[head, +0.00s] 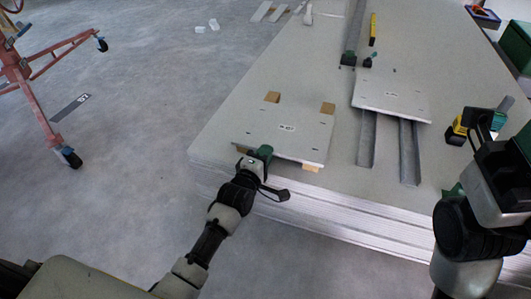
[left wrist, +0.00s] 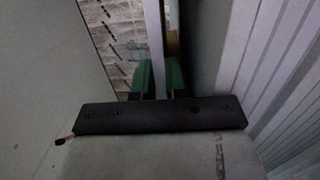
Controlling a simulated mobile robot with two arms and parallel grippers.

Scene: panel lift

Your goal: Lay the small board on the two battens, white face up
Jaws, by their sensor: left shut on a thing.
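A small board (head: 265,127), pale face up with a little label, lies on tan wooden blocks (head: 272,97) (head: 328,108) (head: 311,168) near the front edge of the board stack. My left gripper (head: 263,156) is shut on its near edge. In the left wrist view, the green fingertips (left wrist: 160,75) stand on either side of a pale board edge (left wrist: 153,45). A second pale board (head: 390,97) lies across two grey metal battens (head: 366,145) (head: 409,155) to the right; their near ends are bare. My right gripper (head: 488,117) is at the right; its jaw opening is unclear.
The stack of large sheets (head: 235,115) forms the work surface. A yellow and black tool (head: 457,130) sits beside my right gripper. A yellow level (head: 373,30) and a long grey rail (head: 353,32) lie farther back. A red wheeled stand (head: 40,75) is on the floor at left.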

